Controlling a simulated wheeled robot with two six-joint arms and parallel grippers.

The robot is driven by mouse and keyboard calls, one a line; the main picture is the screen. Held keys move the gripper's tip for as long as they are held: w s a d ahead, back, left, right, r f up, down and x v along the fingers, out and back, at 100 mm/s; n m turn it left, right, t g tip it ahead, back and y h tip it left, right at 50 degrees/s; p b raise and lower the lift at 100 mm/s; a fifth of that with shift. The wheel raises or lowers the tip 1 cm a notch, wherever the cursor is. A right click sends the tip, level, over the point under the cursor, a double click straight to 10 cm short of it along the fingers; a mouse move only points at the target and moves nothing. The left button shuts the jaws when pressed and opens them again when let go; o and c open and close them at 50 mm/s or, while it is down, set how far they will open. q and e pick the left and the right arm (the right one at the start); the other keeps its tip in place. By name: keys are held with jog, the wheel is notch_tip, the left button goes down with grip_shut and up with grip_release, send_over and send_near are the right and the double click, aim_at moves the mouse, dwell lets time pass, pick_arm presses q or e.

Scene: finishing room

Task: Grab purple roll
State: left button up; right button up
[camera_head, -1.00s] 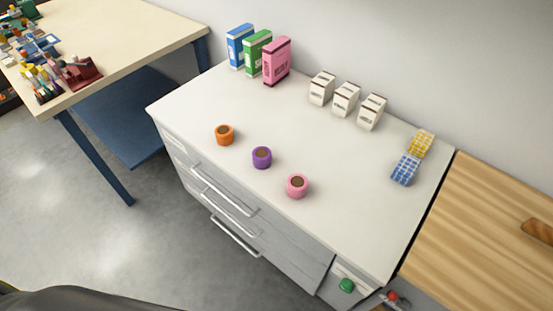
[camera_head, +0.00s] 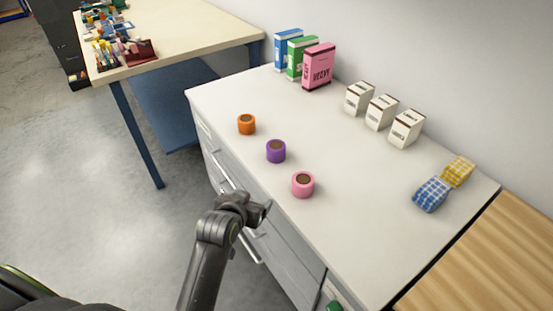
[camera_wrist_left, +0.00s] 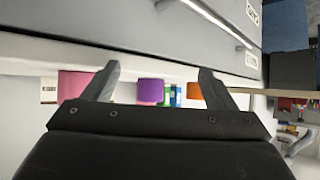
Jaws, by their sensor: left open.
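The purple roll (camera_head: 276,152) stands upright on the white cabinet top near its front edge, between the orange roll (camera_head: 246,124) and the pink roll (camera_head: 303,185). My left gripper (camera_head: 262,212) is beside the cabinet's front edge, in front of and apart from the rolls. In the left wrist view my left gripper (camera_wrist_left: 157,82) is open and empty. The purple roll (camera_wrist_left: 150,92) shows there between the two fingers, farther off, with the pink roll (camera_wrist_left: 74,85) and orange roll (camera_wrist_left: 193,91) to either side. My right gripper does not show.
Blue, green and pink boxes (camera_head: 319,67) stand at the back of the cabinet top (camera_head: 225,95), with three white cartons (camera_head: 381,112) beside them. Blue and yellow checked items (camera_head: 432,194) lie at the right. A cluttered table (camera_head: 190,35) stands at the back left. Drawer handles (camera_head: 248,246) jut from the front.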

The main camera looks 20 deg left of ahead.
pick_arm(q)
notch_tip(320, 180, up, 9)
jog(key=w+d+t, duration=0.2)
jog(key=t, duration=0.1)
jog(key=b, duration=0.1)
send_near(274, 149)
jog(key=shift+g, duration=0.3)
jog(key=x, duration=0.5)
jog(key=shift+d+f, duration=0.1)
jog(key=shift+d, duration=0.1)
jog(key=shift+r+x, duration=0.15)
jog(key=shift+x, duration=1.5)
jog(key=shift+r+x, duration=0.15)
jog(key=shift+x, duration=1.55)
jog(key=shift+w+a, duration=0.1)
jog(key=shift+a, duration=0.1)
jog(key=shift+r, duration=0.1)
jog(key=c, duration=1.1)
